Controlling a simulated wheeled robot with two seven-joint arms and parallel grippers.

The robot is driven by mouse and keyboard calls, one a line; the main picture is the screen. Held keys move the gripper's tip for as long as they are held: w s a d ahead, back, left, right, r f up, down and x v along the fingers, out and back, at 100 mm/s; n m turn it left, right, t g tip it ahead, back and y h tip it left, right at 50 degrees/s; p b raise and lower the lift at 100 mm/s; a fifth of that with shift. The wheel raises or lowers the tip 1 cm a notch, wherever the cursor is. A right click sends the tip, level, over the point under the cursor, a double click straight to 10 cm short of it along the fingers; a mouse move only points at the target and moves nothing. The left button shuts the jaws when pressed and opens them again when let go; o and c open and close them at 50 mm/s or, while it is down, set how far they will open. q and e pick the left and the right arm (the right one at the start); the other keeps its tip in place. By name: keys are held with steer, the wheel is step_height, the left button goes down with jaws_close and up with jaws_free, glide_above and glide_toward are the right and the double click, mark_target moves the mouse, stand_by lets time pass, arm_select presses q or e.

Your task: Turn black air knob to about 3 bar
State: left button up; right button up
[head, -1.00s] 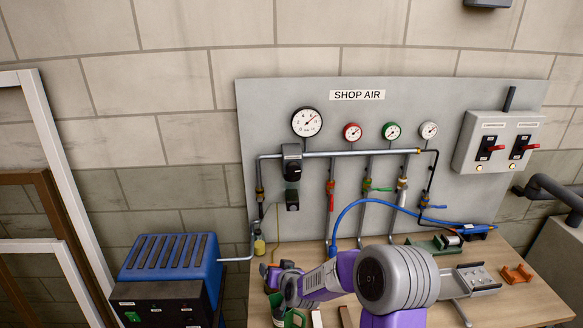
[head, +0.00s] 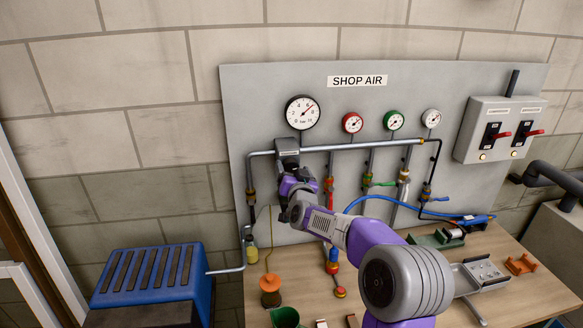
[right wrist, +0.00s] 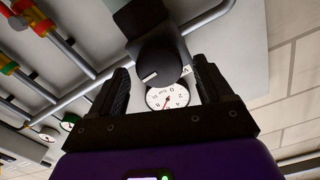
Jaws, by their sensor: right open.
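The black air knob (right wrist: 158,62) shows in the right wrist view as a dark round cap with a white mark on its rim. My right gripper (right wrist: 161,70) is open, with one finger on each side of the knob; contact is not clear. In the head view my right gripper (head: 288,174) is just below the grey regulator block (head: 287,146) and hides the knob. My left gripper is out of view.
Air pipes (head: 350,148) with red, green and white small gauges run right of the regulator. A switch box (head: 498,130) hangs at the right. A blue machine (head: 152,275) stands lower left. The wooden bench (head: 400,280) holds several fixtures.

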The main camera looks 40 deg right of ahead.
steer(key=shift+w+d, duration=0.3)
steer(key=shift+w, duration=0.15)
steer(key=c, duration=1.1)
steer(key=shift+o, duration=0.2)
